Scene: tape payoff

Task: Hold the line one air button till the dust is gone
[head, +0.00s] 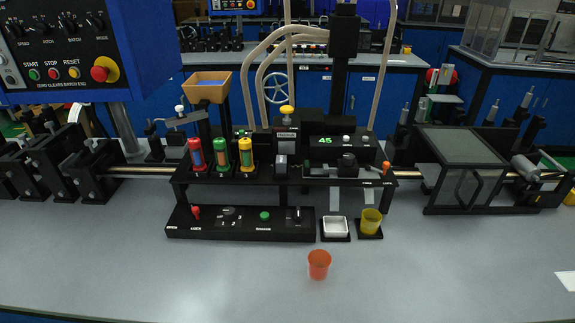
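Three upright canisters stand above, marked 1 to 3: red (197,155), green (221,155) and yellow (246,155). A yellow knob (287,112) sits on the unit behind, near a green display reading 45 (325,140). No dust can be made out. Neither gripper is in view.
A white square tray (335,228) and a yellow cup (370,221) stand right of the panel. An orange cup (319,264) stands in front on the grey bench (180,272). A control box (60,55) overhangs at upper left. The front bench is mostly clear.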

